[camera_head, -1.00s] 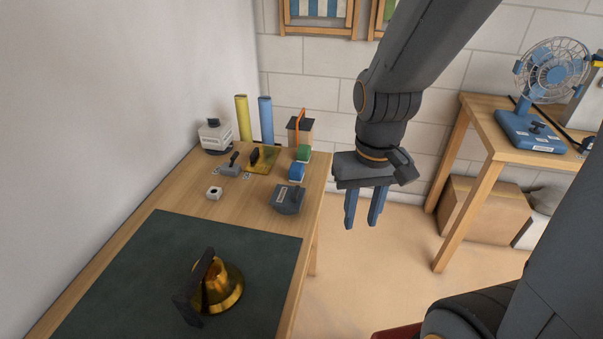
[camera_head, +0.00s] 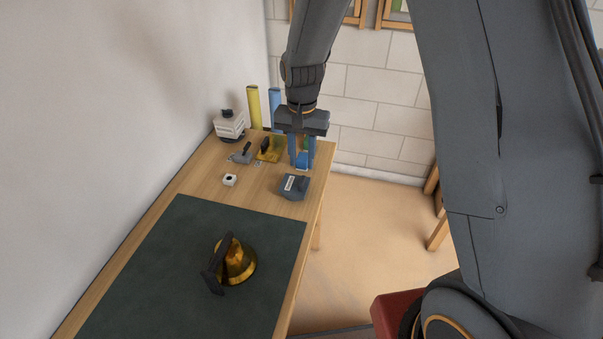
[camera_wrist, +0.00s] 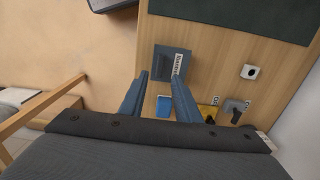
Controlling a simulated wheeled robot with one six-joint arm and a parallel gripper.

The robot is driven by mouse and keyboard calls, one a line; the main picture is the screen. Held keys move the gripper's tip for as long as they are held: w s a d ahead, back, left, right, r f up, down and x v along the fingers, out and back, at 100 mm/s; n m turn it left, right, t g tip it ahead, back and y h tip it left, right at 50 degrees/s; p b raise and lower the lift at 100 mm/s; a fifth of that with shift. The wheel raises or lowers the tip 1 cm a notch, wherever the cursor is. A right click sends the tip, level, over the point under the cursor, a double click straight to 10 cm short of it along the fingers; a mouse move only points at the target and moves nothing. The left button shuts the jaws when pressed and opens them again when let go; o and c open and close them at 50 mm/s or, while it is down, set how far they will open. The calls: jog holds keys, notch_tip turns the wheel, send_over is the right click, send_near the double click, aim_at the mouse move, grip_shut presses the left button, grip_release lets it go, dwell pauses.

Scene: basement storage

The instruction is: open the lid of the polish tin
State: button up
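My gripper (camera_head: 302,165) is above the right edge of the wooden table, fingers pointing down, open and empty. A small blue item (camera_head: 302,159) shows between and behind the fingers; in the wrist view the blue item (camera_wrist: 165,105) lies between them. I cannot tell whether they touch. A dark grey box with a pale label (camera_head: 294,187) stands just in front; it also shows in the wrist view (camera_wrist: 172,62). No label is readable, so I cannot tell which item is the polish tin. A green item behind the gripper is mostly hidden.
The table (camera_head: 205,177) also holds a small white cube (camera_head: 230,180), a grey item with a dark handle (camera_head: 242,154), a yellow item (camera_head: 268,152), a white box (camera_head: 229,125) and yellow and blue rolls. A brass bell-shaped object (camera_head: 238,264) stands on the dark mat (camera_head: 180,255).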

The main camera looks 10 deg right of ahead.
aim_at(302, 180)
jog(key=shift+f+p, duration=1)
jog(key=shift+f, duration=2.75)
jog(key=shift+c, duration=0.5)
grip_shut()
